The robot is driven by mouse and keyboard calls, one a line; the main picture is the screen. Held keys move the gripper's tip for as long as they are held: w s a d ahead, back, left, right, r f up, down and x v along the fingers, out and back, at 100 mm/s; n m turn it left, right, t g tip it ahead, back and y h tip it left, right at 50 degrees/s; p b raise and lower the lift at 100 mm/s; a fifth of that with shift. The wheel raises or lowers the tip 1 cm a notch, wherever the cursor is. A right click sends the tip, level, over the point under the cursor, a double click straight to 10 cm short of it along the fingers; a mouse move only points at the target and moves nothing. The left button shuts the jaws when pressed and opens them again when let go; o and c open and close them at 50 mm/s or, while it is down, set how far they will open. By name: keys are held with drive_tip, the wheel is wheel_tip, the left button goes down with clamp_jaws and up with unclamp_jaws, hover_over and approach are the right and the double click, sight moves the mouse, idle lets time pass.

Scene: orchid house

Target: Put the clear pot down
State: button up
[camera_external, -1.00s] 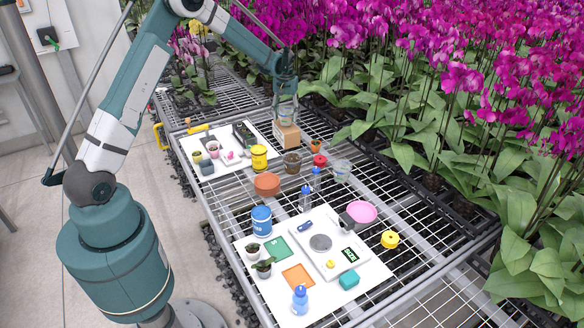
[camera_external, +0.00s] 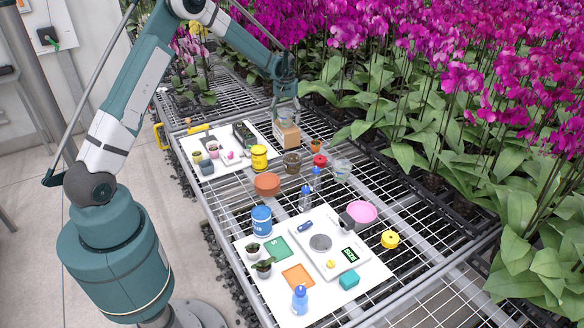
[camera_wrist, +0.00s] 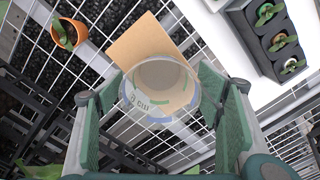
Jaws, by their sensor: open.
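The clear pot (camera_wrist: 160,88) is see-through with a "9 cm" mark, and in the wrist view it stands over the cardboard box (camera_wrist: 148,45). In the external view the box (camera_external: 287,135) is at the far end of the bench, directly below my gripper (camera_external: 285,106). My gripper (camera_wrist: 162,84) is open, with one green-padded finger on each side of the pot. The pads are very close to its wall; I cannot tell whether either touches. The pot is small and partly hidden by the fingers in the external view.
A terracotta pot with a seedling (camera_wrist: 68,34) stands beside the box. A black tray of seedlings (camera_wrist: 272,40) is on the white board (camera_external: 228,158). Orchids (camera_external: 420,100) crowd the right side.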

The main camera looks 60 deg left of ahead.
drive_tip(key=shift+r, duration=0.1)
wheel_tip(320, 180, up, 12)
drive_tip(key=shift+p, duration=0.3)
idle(0.5)
idle(0.5)
drive_tip(key=shift+r, duration=0.1)
